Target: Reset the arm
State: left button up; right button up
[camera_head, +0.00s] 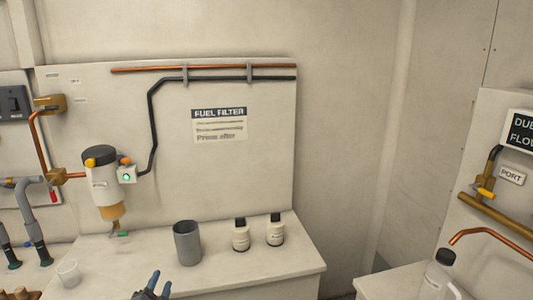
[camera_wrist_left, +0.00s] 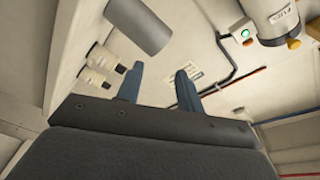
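My left gripper (camera_head: 158,287) shows at the bottom edge of the head view, in front of the counter. In the left wrist view its two blue fingers (camera_wrist_left: 160,87) stand apart with nothing between them. The rest of my left arm is out of the head view. My right gripper and right arm are not clearly in view.
A grey cup (camera_head: 187,243) and two small white bottles (camera_head: 240,235) (camera_head: 275,230) stand on the counter (camera_head: 290,264). A small clear cup (camera_head: 68,273) stands at the left. A fuel filter (camera_head: 102,182) hangs above. A larger bottle (camera_head: 436,277) stands at right.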

pick_arm(q)
jog(key=s+d+f+n+g+y, duration=0.2)
jog(key=s+f+n+g, duration=0.5)
jog(key=s+f, duration=0.6)
jog(key=s+d+f+n+g+h, duration=0.1)
jog(key=s+d+f+g, duration=0.15)
jog(key=s, duration=0.45)
jog(key=s+d+f+n+g+h, duration=0.1)
jog(key=s+d+g, duration=0.15)
jog(key=s, duration=0.35)
jog(key=s+d+f+n+g+h, duration=0.1)
jog(key=s+f+g, duration=0.15)
jog(key=s, duration=0.45)
jog(key=s+d+f+g, duration=0.1)
jog(key=f, duration=1)
jog(key=s+d+f, duration=0.2)
jog(key=f, duration=1)
jog(key=s+d+f+g, duration=0.1)
jog(key=f, duration=1.1)
jog(key=shift+s+d+f+g, duration=0.2)
jog(key=shift+s+d+g, duration=0.05)
jog(key=shift+s+g, duration=0.1)
jog(key=shift+o, duration=0.4)
